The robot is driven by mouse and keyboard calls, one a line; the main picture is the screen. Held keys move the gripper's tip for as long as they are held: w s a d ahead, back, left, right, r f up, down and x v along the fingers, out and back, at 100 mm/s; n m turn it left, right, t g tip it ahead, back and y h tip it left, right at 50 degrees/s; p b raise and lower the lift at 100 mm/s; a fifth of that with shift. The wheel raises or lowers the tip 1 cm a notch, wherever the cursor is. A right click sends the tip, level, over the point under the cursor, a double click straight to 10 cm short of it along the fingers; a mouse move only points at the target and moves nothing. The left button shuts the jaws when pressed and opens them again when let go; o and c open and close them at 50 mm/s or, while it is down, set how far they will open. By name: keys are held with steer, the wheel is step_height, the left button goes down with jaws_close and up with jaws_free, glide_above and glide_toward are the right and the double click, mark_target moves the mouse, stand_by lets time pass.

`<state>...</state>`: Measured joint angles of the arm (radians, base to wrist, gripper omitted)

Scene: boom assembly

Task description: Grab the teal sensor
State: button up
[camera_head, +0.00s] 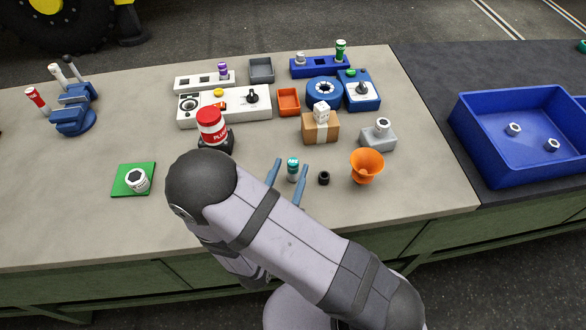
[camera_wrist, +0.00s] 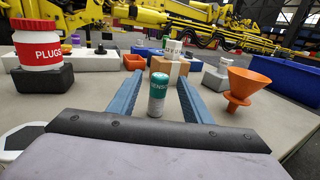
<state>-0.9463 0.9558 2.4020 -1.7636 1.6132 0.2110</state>
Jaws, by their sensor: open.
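The teal sensor (camera_head: 292,169) is a small upright cylinder with a teal top and a white label, standing on the workbench. It also shows in the wrist view (camera_wrist: 158,95), between the two long blue fingers. My gripper (camera_head: 289,176) is open, with one finger on each side of the sensor. In the wrist view my gripper (camera_wrist: 157,85) shows gaps between the sensor and both fingers. Part of my arm hides the bench in front of the sensor.
A black ring (camera_head: 324,178) and an orange funnel (camera_head: 367,166) stand close on the right. A red PLUGS jar (camera_head: 212,126) stands to the left on a dark block. A cardboard box (camera_head: 320,128) is behind the sensor. A blue bin (camera_head: 487,140) is far right.

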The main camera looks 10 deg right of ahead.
mark_target(294, 158)
steer(key=shift+p+x, duration=0.95)
steer(key=shift+x, duration=2)
steer(key=shift+w+d, duration=0.35)
steer(key=shift+w, duration=0.3)
jaws_close()
